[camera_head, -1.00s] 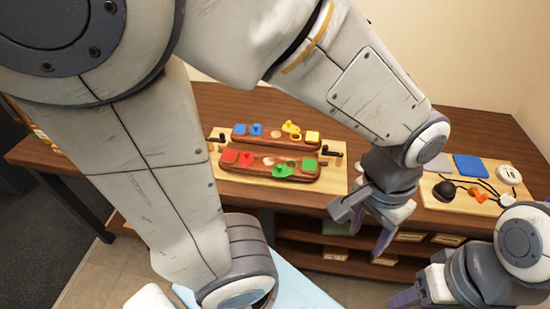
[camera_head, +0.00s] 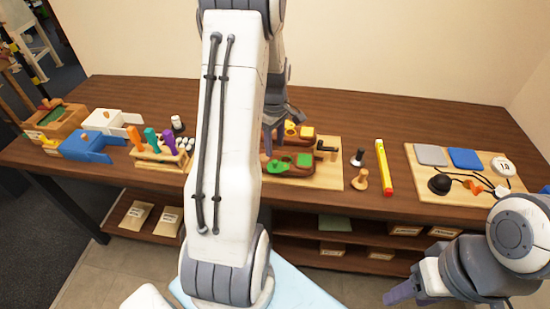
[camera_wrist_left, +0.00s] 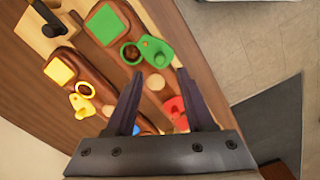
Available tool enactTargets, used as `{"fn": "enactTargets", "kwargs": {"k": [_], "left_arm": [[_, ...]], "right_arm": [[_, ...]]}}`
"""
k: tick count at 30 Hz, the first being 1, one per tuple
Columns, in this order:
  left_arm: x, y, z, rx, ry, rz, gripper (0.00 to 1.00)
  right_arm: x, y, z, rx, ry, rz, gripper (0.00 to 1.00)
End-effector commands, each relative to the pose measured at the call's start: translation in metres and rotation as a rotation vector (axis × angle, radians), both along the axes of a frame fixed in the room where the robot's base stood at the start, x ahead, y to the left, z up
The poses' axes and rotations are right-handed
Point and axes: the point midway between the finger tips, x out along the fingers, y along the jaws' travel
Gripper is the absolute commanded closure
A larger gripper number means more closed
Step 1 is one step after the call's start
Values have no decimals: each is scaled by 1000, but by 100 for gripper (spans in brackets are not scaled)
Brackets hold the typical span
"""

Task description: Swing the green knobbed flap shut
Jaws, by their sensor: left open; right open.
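The green knobbed flap (camera_head: 279,166) is on the front wooden bar of the board, partly hidden by my left arm. In the left wrist view the flap (camera_wrist_left: 156,47) is swung out beside a green-rimmed round hole (camera_wrist_left: 130,53), which is uncovered; its knob faces the camera. My left gripper (camera_head: 279,128) hangs over the board, largely hidden by its own arm. In the left wrist view its fingers (camera_wrist_left: 162,88) are apart and empty, with tips just short of the flap in the picture. My right gripper (camera_head: 408,290) is open and empty at the lower right, away from the board.
A green square (camera_wrist_left: 104,24) lies beside the hole. A yellow flap (camera_wrist_left: 82,104) and red knobbed piece (camera_wrist_left: 175,108) are near. Two pegs (camera_head: 357,158) and a yellow stick (camera_head: 383,167) stand or lie right of the board. A tool rack (camera_head: 160,155) is at left.

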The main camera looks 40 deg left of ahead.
Motion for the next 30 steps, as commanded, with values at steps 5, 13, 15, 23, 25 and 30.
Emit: {"fn": "enactTargets", "kwargs": {"k": [5, 13, 15, 23, 25, 30], "left_arm": [[-1, -1, -34, -3, 6, -2, 47], [-1, -1, -63, -1, 2, -3, 47], [0, -1, -66, -1, 0, -3, 47], [0, -1, -67, 0, 0, -3, 50], [0, -1, -67, 0, 0, -3, 77], [0, -1, -66, 0, 0, -3, 100]], "right_arm": [[0, 0, 8, 0, 0, 0, 47], [0, 0, 12, 0, 0, -1, 47], [0, 0, 12, 0, 0, -1, 47], [0, 0, 12, 0, 0, -1, 47], [0, 0, 12, 0, 0, -1, 47], [0, 0, 12, 0, 0, -1, 47]]}}
